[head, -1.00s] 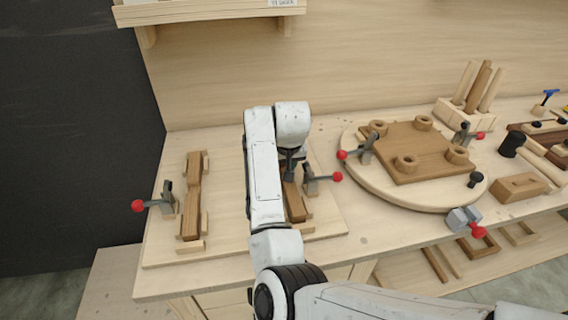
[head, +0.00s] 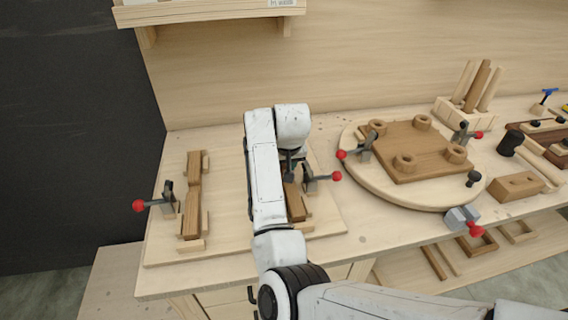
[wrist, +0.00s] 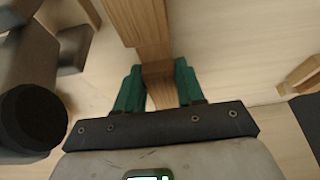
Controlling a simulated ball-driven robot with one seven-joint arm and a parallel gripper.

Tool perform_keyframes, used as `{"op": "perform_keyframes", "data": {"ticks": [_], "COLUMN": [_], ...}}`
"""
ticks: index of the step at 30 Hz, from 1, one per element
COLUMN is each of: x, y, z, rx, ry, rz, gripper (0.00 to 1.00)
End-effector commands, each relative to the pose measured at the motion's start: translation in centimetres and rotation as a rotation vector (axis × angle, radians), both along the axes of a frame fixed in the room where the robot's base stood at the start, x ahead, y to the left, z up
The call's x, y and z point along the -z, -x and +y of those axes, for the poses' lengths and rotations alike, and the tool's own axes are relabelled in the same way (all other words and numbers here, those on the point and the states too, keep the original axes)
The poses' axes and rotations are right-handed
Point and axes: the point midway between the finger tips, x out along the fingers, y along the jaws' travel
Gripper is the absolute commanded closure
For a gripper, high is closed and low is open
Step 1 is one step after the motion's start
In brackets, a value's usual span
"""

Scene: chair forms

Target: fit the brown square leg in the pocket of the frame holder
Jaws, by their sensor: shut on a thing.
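The brown square leg (wrist: 140,20) shows in the wrist view, running up from between my green fingertips. My gripper (wrist: 158,87) is shut on it, one finger on each side. In the head view the near end of the leg (head: 295,207) shows beside my arm, low over the right side of the frame holder (head: 230,243). My arm hides the rest of the leg and most of that pocket, so I cannot tell if the leg is seated. Another brown wooden piece (head: 193,215) lies between blocks on the holder's left side.
A red-knobbed toggle clamp (head: 312,180) stands close right of my gripper; another clamp (head: 167,197) is at the holder's left. A round board (head: 352,150) with a brown seat (head: 430,150) and clamps lies to the right. A shelf (head: 210,12) hangs above.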

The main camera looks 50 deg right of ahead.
Motion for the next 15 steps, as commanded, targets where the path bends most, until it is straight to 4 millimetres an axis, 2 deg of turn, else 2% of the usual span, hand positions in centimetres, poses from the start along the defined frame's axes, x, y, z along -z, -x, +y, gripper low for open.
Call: {"op": "perform_keyframes", "data": {"ticks": [7, 8, 15], "x": [0.32, 0.33, 0.32], "y": [0.00, -0.01, 0.00], "z": [0.00, 0.01, 0.00], "rx": [-0.001, -0.001, 0.000], "ry": [0.000, 0.000, 0.000], "rz": [0.000, 0.000, 0.000], "gripper": [0.99, 0.61, 0.38]}}
